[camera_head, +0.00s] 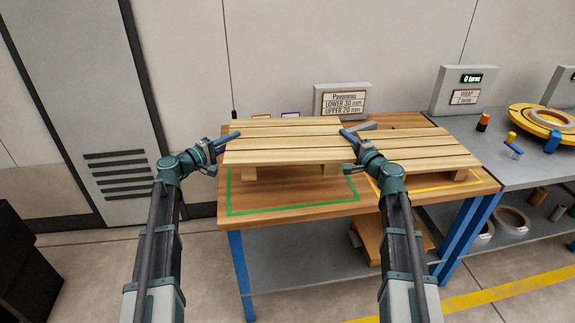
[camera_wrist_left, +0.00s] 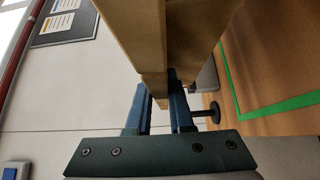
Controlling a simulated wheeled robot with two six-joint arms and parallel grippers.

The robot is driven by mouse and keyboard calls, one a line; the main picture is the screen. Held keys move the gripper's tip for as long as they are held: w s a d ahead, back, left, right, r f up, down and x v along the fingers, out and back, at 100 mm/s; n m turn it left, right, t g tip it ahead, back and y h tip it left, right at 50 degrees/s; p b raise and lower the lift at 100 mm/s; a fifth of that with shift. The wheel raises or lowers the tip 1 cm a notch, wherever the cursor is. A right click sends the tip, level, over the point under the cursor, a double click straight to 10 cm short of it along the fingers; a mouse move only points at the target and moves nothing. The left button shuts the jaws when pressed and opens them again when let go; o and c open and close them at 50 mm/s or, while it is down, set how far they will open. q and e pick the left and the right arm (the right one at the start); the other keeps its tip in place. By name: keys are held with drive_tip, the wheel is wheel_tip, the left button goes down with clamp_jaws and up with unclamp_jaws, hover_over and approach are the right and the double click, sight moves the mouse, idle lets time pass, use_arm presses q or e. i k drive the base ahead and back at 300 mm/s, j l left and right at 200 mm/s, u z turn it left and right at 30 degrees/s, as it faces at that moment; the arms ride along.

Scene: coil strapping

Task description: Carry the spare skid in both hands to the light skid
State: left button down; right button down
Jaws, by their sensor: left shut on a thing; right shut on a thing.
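A pale slatted wooden skid (camera_head: 283,142) is held level between my two grippers, over the green outline (camera_head: 291,209) on the table. It looks raised above the tabletop. My left gripper (camera_head: 226,139) is shut on its left edge; the left wrist view shows the fingers (camera_wrist_left: 162,100) on either side of the wood (camera_wrist_left: 150,40). My right gripper (camera_head: 352,137) is shut on its right edge. A second pale slatted skid (camera_head: 425,149) stands just to the right, within the yellow outline (camera_head: 435,187). My right gripper is between the two skids and hides part of the gap.
A sign block (camera_head: 342,99) stands behind the skids. A grey bench (camera_head: 500,150) at the right carries a yellow turntable (camera_head: 543,122) and a counter box (camera_head: 462,90). More wood (camera_head: 368,236) lies on the shelf below. The green-outlined area in front is clear.

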sight(417, 147)
drive_tip(key=i+l, duration=0.1)
drive_tip(key=l, duration=1.2)
drive_tip(key=l+u, duration=0.1)
drive_tip(key=l, duration=1.2)
drive_tip(key=i, duration=0.05)
